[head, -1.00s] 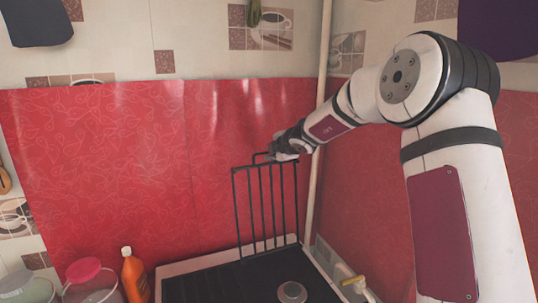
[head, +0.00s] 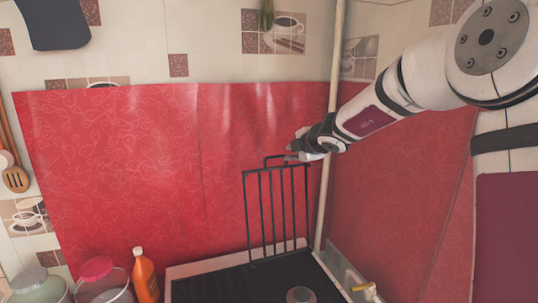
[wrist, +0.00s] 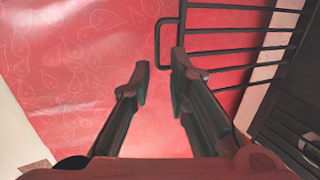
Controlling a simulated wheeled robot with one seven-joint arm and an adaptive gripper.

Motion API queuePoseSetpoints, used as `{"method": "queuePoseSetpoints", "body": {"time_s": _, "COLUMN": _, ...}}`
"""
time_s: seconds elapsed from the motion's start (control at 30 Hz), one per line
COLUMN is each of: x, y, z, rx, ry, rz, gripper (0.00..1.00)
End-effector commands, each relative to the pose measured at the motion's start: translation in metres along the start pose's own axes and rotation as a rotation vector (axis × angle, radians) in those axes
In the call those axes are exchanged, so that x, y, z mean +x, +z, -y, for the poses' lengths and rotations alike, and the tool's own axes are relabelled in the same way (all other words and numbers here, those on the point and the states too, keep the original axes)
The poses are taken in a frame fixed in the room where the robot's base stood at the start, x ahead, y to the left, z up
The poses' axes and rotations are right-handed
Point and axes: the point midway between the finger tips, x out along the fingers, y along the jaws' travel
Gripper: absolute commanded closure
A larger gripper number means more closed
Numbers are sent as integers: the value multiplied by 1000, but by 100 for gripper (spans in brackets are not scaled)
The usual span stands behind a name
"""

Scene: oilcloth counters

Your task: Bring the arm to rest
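My gripper (head: 300,151) is at the upper end of a black wire rack (head: 277,212) in the head view. My arm reaches in from the right, bent at a large joint at the upper right.
An orange bottle (head: 146,275) and a red-lidded jar (head: 100,283) stand at the lower left. A pale vertical pipe (head: 336,60) runs up the corner behind my gripper.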

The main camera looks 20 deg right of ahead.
Motion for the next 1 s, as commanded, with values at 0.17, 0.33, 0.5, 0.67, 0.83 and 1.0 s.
{"method": "queuePoseSetpoints", "body": {"time_s": 0.17, "x": -9, "y": -14, "z": -5, "rx": -132, "ry": 10, "rz": -17, "gripper": 84}}
{"method": "queuePoseSetpoints", "body": {"time_s": 0.33, "x": -48, "y": -66, "z": -18, "rx": -692, "ry": 56, "rz": -88, "gripper": 84}}
{"method": "queuePoseSetpoints", "body": {"time_s": 0.5, "x": -105, "y": -126, "z": -10, "rx": -1423, "ry": 124, "rz": -186, "gripper": 84}}
{"method": "queuePoseSetpoints", "body": {"time_s": 0.67, "x": -162, "y": -166, "z": 18, "rx": -2080, "ry": 204, "rz": -289, "gripper": 84}}
{"method": "queuePoseSetpoints", "body": {"time_s": 0.83, "x": -225, "y": -187, "z": 62, "rx": -2738, "ry": 316, "rz": -429, "gripper": 84}}
{"method": "queuePoseSetpoints", "body": {"time_s": 1.0, "x": -287, "y": -184, "z": 115, "rx": 2775, "ry": -395, "rz": 516, "gripper": 84}}
